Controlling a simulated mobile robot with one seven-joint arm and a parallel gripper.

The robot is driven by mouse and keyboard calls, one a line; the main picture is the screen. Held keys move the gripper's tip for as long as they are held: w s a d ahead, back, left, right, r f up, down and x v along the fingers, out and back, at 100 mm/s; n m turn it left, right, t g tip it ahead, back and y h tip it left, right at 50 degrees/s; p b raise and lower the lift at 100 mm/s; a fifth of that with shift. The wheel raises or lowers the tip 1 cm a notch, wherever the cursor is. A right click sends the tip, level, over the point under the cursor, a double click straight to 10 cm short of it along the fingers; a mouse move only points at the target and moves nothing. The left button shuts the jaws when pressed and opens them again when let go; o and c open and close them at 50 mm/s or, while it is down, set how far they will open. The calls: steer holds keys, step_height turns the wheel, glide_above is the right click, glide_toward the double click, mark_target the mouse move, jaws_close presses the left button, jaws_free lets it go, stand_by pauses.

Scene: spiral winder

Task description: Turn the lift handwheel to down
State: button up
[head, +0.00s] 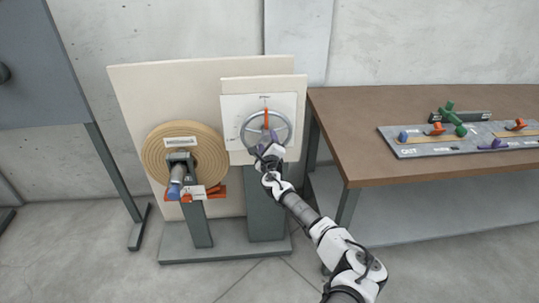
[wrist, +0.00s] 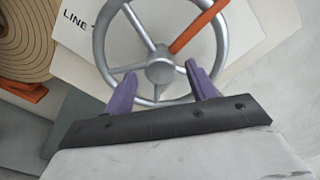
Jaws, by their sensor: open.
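The lift handwheel is a silver spoked wheel (head: 246,129) on a white panel, with one orange spoke. In the head view the orange spoke points up; in the wrist view the wheel (wrist: 101,47) shows its hub and its orange spoke (wrist: 197,29) pointing to the upper right. My gripper (wrist: 163,84) has two purple fingers, open and apart, at the lower part of the wheel below the hub. In the head view my gripper (head: 268,146) covers the lower right of the wheel. Whether the fingers touch the rim cannot be told.
A tan spiral roll (head: 213,152) stands left of the wheel, with a blue-tipped shaft at its middle. A brown table (head: 365,162) on the right bears a grey board (head: 408,150) with colored handles. The floor in front is clear.

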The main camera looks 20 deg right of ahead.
steer(key=v, duration=1.3)
steer(key=shift+b, duration=0.35)
